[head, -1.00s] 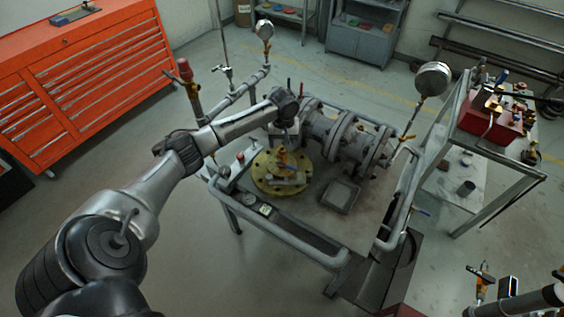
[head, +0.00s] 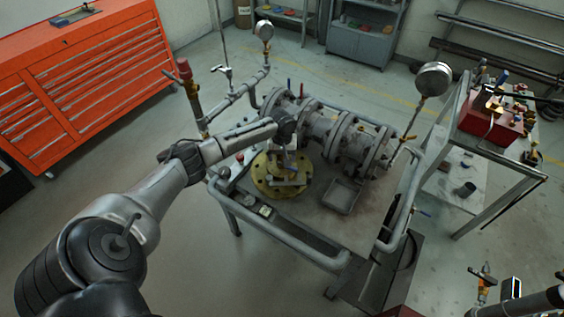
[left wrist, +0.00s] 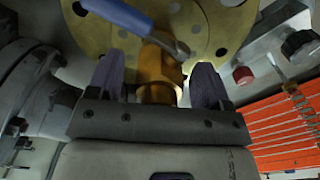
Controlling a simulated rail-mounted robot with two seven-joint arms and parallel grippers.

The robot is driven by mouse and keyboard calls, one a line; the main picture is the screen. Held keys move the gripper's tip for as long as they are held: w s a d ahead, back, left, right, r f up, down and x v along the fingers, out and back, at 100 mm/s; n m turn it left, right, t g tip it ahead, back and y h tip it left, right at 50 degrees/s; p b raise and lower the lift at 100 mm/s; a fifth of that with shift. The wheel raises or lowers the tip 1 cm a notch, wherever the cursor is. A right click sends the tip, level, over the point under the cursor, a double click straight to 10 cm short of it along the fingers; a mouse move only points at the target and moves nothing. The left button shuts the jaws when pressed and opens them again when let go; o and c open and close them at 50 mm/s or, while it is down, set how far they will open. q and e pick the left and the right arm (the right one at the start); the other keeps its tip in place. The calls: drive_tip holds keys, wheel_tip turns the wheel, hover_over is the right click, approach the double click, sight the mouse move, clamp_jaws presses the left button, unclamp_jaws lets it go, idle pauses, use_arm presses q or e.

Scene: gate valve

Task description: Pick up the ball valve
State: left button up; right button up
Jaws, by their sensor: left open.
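The ball valve (left wrist: 158,68) shows in the left wrist view as a brass-orange body with a blue lever (left wrist: 122,14) and a metal part across its top. It stands over a round yellow flange (head: 262,182) on the workbench. My left gripper (head: 287,150) is over the flange in the head view, hiding most of the valve there. In the left wrist view the open left gripper (left wrist: 156,80) has one finger on each side of the valve body, with gaps visible. My right gripper is not in view.
A large grey flanged pipe assembly (head: 345,138) lies close to the right of the gripper. A square tray (head: 342,195) sits on the workbench (head: 305,215), which has rail pipes around it. Gauges rise behind. An orange tool chest (head: 95,75) stands at left.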

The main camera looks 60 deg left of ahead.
use_arm(q)
drive_tip(key=shift+c, duration=0.2)
clamp_jaws()
idle(0.3)
drive_tip(key=shift+r, duration=0.2)
wheel_tip(320, 180, up, 4)
drive_tip(key=shift+r+p, duration=0.1)
drive_tip(key=shift+p, duration=0.2)
drive_tip(key=w+d+r+p, duration=0.6)
drive_tip(key=d+r, duration=0.3)
drive_tip(key=r, duration=0.2)
drive_tip(key=shift+w+p, duration=0.4)
drive_tip(key=shift+w, duration=0.2)
idle(0.8)
drive_tip(key=shift+d, duration=0.1)
